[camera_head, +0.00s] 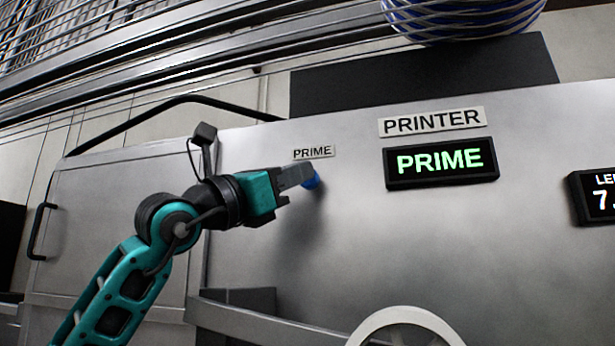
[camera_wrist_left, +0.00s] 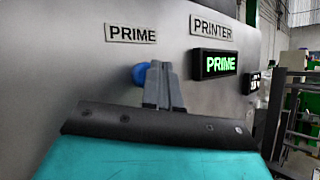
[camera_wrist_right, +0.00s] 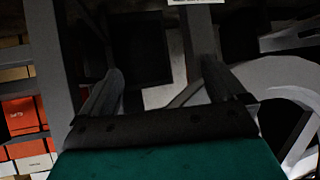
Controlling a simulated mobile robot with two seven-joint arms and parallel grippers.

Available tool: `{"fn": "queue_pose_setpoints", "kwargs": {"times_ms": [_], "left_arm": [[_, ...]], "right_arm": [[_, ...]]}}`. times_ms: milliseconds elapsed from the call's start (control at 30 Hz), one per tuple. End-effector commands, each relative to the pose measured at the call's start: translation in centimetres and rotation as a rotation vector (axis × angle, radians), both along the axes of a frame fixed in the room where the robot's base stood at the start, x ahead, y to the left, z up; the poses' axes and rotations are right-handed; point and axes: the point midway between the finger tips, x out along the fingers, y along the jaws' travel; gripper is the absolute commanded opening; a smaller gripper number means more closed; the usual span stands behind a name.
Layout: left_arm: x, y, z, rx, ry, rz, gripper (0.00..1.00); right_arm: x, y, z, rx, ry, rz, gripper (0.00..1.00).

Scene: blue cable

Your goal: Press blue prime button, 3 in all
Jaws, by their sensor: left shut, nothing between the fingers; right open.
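The blue prime button (camera_head: 312,181) is on the grey printer panel, below a small PRIME label (camera_head: 313,152). It also shows in the left wrist view (camera_wrist_left: 140,74), just left of the fingertips. My left gripper (camera_head: 306,175) is shut and empty, its fingertips at the button and partly covering it. I cannot tell whether they touch it. The printer display (camera_head: 441,161) reads PRIME in green, under a PRINTER sign (camera_head: 433,121). My right gripper (camera_wrist_right: 160,85) shows only in the right wrist view, open with nothing between its fingers.
A second display (camera_head: 598,195) is cut off at the right edge. A metal rail (camera_head: 270,325) runs below the panel, near a white ring-shaped part (camera_head: 405,318). A blue coil (camera_head: 460,18) is above. Orange boxes (camera_wrist_right: 25,115) show left in the right wrist view.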

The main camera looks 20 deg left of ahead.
Motion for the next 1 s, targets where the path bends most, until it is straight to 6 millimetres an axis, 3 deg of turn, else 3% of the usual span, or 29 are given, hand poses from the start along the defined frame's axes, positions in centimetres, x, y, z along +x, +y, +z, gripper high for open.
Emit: {"fn": "queue_pose_setpoints", "kwargs": {"times_ms": [1000], "left_arm": [[1.1,0.0,0.0,0.001,0.003,0.000,0.00]], "right_arm": [[-0.2,0.1,0.5,0.003,0.007,0.001,0.97]]}}
